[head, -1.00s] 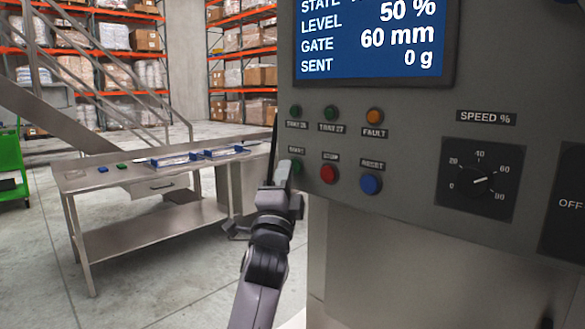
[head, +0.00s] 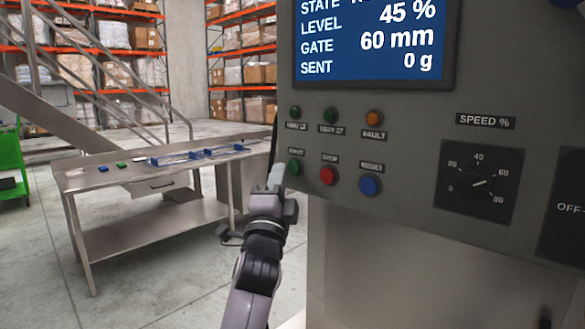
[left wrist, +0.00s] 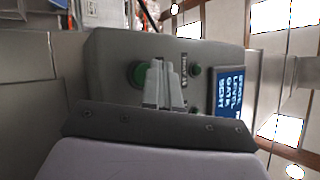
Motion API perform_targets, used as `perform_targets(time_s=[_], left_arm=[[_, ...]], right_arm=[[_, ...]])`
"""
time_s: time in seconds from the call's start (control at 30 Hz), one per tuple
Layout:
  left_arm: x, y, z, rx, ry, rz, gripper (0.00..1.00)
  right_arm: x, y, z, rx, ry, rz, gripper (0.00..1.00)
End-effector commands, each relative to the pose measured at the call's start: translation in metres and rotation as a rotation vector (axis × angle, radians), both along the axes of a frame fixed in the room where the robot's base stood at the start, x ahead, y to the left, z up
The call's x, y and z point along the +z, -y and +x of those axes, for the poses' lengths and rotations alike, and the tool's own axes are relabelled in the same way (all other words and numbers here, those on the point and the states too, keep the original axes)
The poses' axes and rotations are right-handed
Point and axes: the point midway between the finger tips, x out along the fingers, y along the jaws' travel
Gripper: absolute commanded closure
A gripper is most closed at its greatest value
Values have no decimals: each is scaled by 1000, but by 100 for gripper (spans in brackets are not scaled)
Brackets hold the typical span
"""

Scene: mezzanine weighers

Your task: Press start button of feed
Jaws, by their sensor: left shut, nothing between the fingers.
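The feed's grey control panel (head: 405,130) fills the right of the head view. Its green start button (head: 294,167) sits at the left of the lower row, left of a red button (head: 328,175) and a blue button (head: 370,185). My left gripper (head: 277,174) is shut and empty, just left of and slightly below the green button, which is in clear view. In the left wrist view the shut fingers (left wrist: 161,82) point at the panel and overlap the edge of a large green button (left wrist: 137,74). My right gripper is not in view.
The blue display (head: 370,38) reads level 45 %, gate 60 mm, sent 0 g; its state line is cut off. A speed knob (head: 480,183) is at the right. A steel table (head: 150,222) with blue-edged trays (head: 174,160) stands behind my left arm. Open floor lies around it.

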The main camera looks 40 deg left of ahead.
Motion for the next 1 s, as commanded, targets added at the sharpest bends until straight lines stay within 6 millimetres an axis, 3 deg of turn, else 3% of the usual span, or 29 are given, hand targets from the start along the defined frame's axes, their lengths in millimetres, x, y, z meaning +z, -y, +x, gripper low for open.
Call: perform_targets(time_s=[0.6, 1.0], left_arm=[[1, -4, -48, 0, -1, 1, 100], [0, -4, -50, 0, 1, 0, 100]], right_arm=[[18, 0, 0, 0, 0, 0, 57], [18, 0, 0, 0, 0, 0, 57]])
